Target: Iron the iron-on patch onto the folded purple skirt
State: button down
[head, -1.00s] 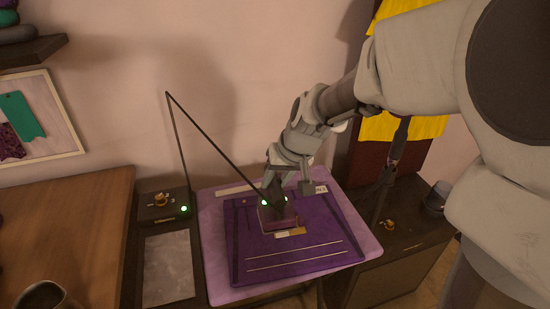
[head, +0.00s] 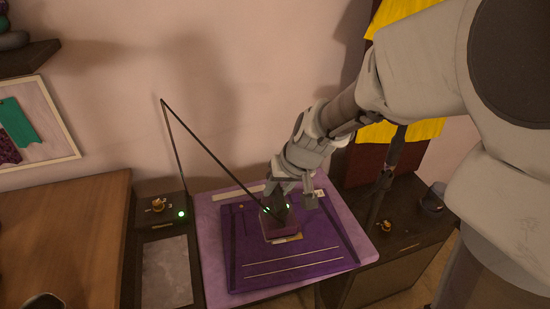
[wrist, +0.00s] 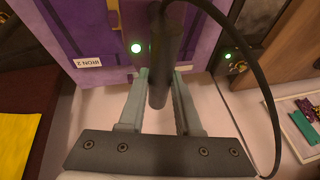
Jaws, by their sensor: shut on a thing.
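The iron (head: 281,228) is a small purple block with a dark handle and green lights. It sits on the folded purple skirt (head: 300,262), appearing flat on it. My gripper (head: 280,196) comes from above and behind; in the wrist view its fingers (wrist: 158,98) are closed around the dark handle (wrist: 158,62). A yellowish strip (head: 287,238), probably the patch's edge, shows at the iron's near side; the rest is hidden. In the wrist view a yellow piece (wrist: 101,12) shows at the top.
The skirt lies on a lilac board (head: 208,237). A black cord boom (head: 212,150) rises from a dark box (head: 158,212) with a brass knob and green light, left of the board. A grey plate (head: 167,272) lies before it. A dark cabinet (head: 400,245) stands right.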

jog(key=shift+f+b, duration=3.4)
jog(key=shift+f+b, duration=0.45)
jog(key=shift+r, duration=0.15)
jog(key=shift+r+p, duration=0.8)
jog(key=shift+r, duration=0.1)
